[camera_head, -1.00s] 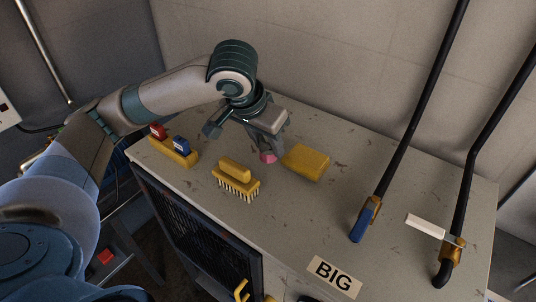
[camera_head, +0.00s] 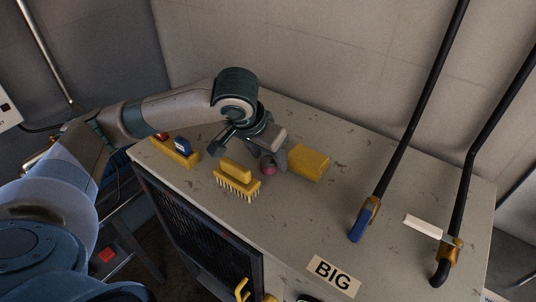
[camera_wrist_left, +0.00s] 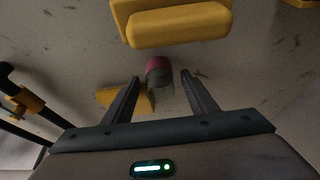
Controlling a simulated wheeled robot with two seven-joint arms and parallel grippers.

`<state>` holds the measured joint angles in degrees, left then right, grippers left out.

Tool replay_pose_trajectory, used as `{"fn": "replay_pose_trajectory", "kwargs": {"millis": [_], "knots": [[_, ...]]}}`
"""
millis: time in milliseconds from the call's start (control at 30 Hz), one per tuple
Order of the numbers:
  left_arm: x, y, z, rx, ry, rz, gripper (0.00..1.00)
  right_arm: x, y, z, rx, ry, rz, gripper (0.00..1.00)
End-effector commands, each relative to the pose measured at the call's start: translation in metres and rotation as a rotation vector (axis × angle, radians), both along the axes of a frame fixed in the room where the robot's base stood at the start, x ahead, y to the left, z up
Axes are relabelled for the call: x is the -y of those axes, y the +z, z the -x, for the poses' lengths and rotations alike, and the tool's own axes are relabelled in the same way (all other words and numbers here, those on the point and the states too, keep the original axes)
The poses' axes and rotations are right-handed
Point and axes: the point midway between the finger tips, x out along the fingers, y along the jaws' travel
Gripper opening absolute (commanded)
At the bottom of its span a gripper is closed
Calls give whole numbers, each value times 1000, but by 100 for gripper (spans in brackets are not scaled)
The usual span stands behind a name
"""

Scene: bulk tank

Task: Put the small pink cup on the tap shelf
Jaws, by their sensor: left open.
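The small pink cup (camera_head: 268,168) stands on the light worktop, between the yellow brush and a yellow block. In the left wrist view the cup (camera_wrist_left: 158,68) shows a pink part and a greyish part, with the open fingers either side of its near end. My left gripper (camera_head: 272,160) is open, low at the cup, and hides part of it in the head view. Whether a finger touches the cup I cannot tell. My right gripper is not in view.
The yellow brush (camera_head: 237,178) is close in front of the cup; the yellow block (camera_head: 308,162) is just right of it. A yellow holder (camera_head: 173,152) with red and blue pieces stands left. Black pipes with a blue handle (camera_head: 362,222) rise at right. A BIG label (camera_head: 333,276) lies in front.

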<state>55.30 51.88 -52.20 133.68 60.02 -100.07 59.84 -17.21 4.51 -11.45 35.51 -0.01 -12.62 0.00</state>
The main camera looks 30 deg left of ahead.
Motion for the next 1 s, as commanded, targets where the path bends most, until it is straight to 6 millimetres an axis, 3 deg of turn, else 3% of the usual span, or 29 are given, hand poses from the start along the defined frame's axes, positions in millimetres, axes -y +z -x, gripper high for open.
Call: {"fn": "replay_pose_trajectory", "kwargs": {"millis": [367,800,1000], "knots": [[-1,20,7,4,-1,1,53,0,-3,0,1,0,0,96],[-5,89,35,5,-2,0,53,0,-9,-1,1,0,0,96],[-6,107,44,2,-1,0,53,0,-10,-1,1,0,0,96]]}}
